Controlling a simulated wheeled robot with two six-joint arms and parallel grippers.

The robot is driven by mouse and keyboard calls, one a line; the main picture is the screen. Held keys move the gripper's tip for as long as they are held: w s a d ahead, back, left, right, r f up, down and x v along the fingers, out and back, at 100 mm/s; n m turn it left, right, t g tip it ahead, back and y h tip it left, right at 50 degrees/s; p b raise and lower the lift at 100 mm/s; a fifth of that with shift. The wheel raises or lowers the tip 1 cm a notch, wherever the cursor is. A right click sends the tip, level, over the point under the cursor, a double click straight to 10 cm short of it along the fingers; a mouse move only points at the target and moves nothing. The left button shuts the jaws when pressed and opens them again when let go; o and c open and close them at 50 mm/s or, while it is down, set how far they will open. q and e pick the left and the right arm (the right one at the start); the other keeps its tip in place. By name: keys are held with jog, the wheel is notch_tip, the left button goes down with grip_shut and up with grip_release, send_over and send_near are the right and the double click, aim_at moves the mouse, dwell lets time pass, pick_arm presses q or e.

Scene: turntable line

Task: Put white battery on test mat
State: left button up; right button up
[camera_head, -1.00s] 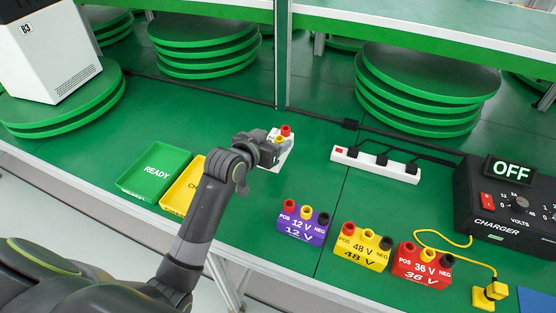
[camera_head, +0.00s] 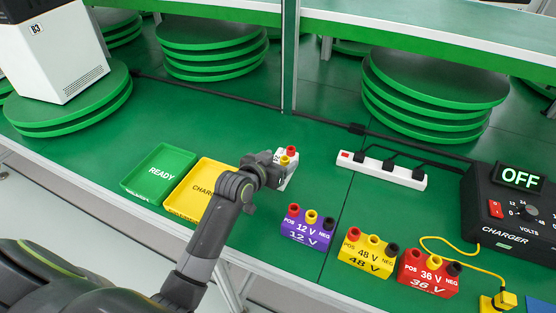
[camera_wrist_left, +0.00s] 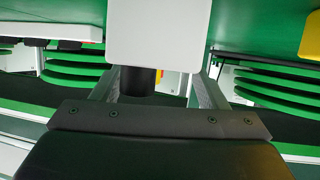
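The white battery (camera_head: 285,182) has red, yellow and black terminals, the black one mostly hidden by the gripper. My left gripper (camera_head: 272,170) is shut on it, over the table between the yellow tray and the purple battery. Whether its base touches the table I cannot tell. In the left wrist view the white battery (camera_wrist_left: 158,30) sits between the two fingers, with a dark terminal below its body. A blue flat surface (camera_head: 540,306), perhaps the test mat, is cut off at the lower right of the head view. My right gripper is not in view.
Green READY tray (camera_head: 135,185) and yellow tray (camera_head: 180,212) lie left. Purple 12 V (camera_head: 308,232), yellow 48 V (camera_head: 366,254) and red 36 V (camera_head: 428,277) batteries line the front. A power strip (camera_head: 400,176) and charger reading OFF (camera_head: 490,232) stand behind, with a yellow cable.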

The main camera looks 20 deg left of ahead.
pick_arm(q)
jog(key=shift+o, duration=1.1)
